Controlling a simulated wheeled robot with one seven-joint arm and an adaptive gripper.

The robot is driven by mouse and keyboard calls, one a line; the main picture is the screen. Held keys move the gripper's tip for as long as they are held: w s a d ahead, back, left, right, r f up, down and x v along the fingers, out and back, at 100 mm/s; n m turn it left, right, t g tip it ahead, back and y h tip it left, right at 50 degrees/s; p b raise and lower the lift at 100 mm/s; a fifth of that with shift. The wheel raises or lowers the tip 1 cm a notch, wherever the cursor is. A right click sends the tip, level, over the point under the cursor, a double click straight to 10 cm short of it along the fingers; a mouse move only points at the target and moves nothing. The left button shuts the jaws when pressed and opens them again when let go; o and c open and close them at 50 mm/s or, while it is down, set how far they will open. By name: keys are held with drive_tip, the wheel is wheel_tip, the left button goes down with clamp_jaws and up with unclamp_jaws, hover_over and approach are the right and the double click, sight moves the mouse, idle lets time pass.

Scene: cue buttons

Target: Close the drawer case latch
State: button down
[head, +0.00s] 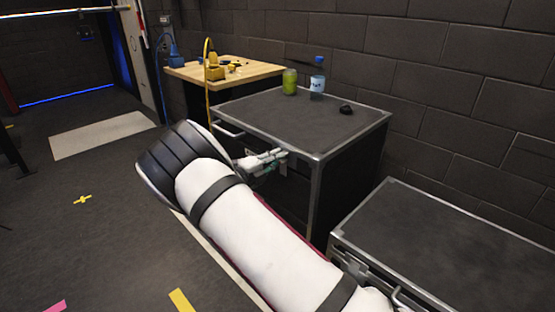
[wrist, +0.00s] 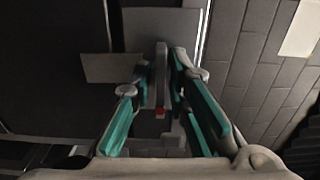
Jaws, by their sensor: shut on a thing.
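The drawer case (head: 330,128) is a black case with metal edges, standing against the brick wall in the head view. Its latch (wrist: 161,78) shows in the wrist view as a narrow grey upright piece with a small red spot near its lower end, in front of a grey plate. My gripper (head: 272,158) is at the front face of the case, just below the top edge. In the wrist view my gripper (wrist: 163,75) has its teal-padded fingers on both sides of the latch, shut on it. In the head view my arm and gripper hide most of the latch.
A green can (head: 290,82), a blue-capped bottle (head: 317,76) and a small black object (head: 346,109) stand on the case. A wooden table (head: 245,71) is behind. A second metal-edged case (head: 450,240) is at the lower right. The floor at left is mostly clear.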

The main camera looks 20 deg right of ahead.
drive_tip(key=c, duration=1.8)
unclamp_jaws()
drive_tip(key=shift+o, duration=0.2)
drive_tip(key=v, duration=1.2)
